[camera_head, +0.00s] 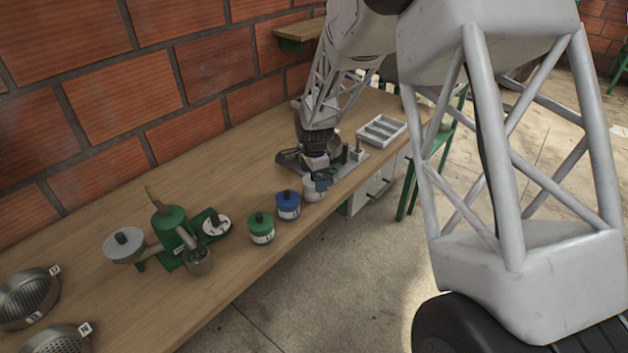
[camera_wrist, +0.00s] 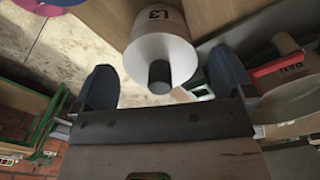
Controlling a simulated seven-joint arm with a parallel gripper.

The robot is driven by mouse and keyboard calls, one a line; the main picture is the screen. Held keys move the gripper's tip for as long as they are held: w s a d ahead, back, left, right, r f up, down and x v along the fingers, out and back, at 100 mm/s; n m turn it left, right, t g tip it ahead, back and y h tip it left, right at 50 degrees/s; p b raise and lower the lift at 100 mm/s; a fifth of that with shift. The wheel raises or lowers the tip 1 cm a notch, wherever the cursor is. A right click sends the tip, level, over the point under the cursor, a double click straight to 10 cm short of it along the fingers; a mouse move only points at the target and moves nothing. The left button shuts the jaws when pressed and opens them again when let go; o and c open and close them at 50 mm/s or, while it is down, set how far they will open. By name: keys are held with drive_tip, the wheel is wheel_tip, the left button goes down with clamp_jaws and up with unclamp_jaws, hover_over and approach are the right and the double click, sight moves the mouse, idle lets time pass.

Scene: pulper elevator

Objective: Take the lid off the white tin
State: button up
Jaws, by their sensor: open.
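The white tin (camera_head: 314,191) stands near the front edge of the wooden bench, partly hidden by my gripper in the head view. In the wrist view the white tin (camera_wrist: 160,45) shows a label and a pale lid with a dark knob (camera_wrist: 160,77). My gripper (camera_head: 320,180) is at the tin's top. In the wrist view my gripper (camera_wrist: 161,75) is open, one blue finger on each side of the knob, with gaps visible on both sides. The lid appears to be on the tin.
A blue tin (camera_head: 288,207) and a green tin (camera_head: 261,230) stand to the left of the white one. A green hand-cranked machine (camera_head: 172,222) and sieves (camera_head: 28,298) are further left. A grey compartment tray (camera_head: 381,131) lies behind right. The bench's front edge is close.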

drive_tip(key=c, duration=0.9)
drive_tip(key=shift+r, duration=0.1)
drive_tip(key=shift+r, duration=0.75)
wheel_tip(320, 180, up, 2)
drive_tip(key=shift+r, duration=0.1)
drive_tip(key=s+d+r, duration=0.1)
drive_tip(key=s+d, duration=0.1)
drive_tip(key=s, duration=1.3)
drive_tip(key=shift+s+d, duration=0.3)
drive_tip(key=shift+s, duration=0.1)
